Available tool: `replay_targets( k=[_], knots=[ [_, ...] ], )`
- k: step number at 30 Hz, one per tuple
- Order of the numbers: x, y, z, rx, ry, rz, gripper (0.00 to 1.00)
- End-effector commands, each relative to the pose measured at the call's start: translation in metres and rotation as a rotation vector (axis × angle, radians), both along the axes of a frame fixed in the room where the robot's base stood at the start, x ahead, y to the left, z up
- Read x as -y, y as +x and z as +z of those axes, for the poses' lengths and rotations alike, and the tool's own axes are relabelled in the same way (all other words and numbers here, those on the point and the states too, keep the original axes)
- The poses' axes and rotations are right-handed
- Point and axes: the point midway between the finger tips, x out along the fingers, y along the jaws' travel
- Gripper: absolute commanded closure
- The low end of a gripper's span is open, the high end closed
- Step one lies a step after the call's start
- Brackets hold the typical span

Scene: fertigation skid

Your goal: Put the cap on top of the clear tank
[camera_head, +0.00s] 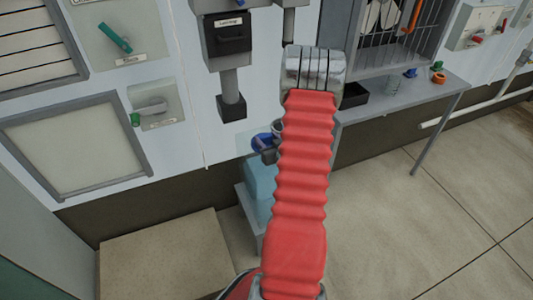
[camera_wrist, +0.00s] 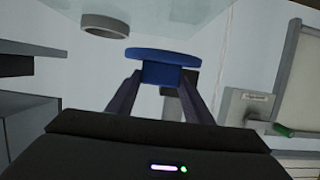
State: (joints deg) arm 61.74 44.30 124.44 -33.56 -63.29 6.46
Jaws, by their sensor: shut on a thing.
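A blue cap (camera_wrist: 165,56) with a wide flat disc is between the two dark fingers of my gripper (camera_wrist: 160,77) in the wrist view. The fingers are shut on its narrower part. The clear tank (camera_wrist: 190,10) fills the top of that view, and its grey ring-shaped neck (camera_wrist: 105,25) appears left of the cap, apart from it in the picture. In the head view the cap (camera_head: 263,141) shows at the left edge of my red arm, above the pale blue tank (camera_head: 259,185). My arm hides part of the tank and most of my gripper there.
A wall panel with valves (camera_head: 152,112) and a frame (camera_head: 75,145) stands behind and left. A grey shelf (camera_head: 410,92) at right carries a black tray (camera_head: 355,95), an orange ring (camera_head: 439,78) and a small blue part (camera_head: 410,73). Open floor lies at right.

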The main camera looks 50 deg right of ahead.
Motion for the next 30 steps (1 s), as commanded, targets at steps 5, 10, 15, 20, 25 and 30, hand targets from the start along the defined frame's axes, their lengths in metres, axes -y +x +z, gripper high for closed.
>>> replay_targets(
  k=[5,10,15,20,25,30],
  knots=[
    [0.0,0.0,-0.021,0.0,0.002,-0.001,0.77],
    [0.0,0.0,-0.026,0.001,-0.001,0.0,0.77],
    [0.0,0.0,-0.026,0.001,-0.001,-0.001,0.77],
    [0.0,0.0,-0.029,-0.001,0.001,-0.001,0.77],
    [0.0,-0.001,-0.045,-0.002,0.003,-0.001,0.77],
    [0.0,-0.001,-0.062,-0.001,0.001,-0.001,0.77]
  ],
)
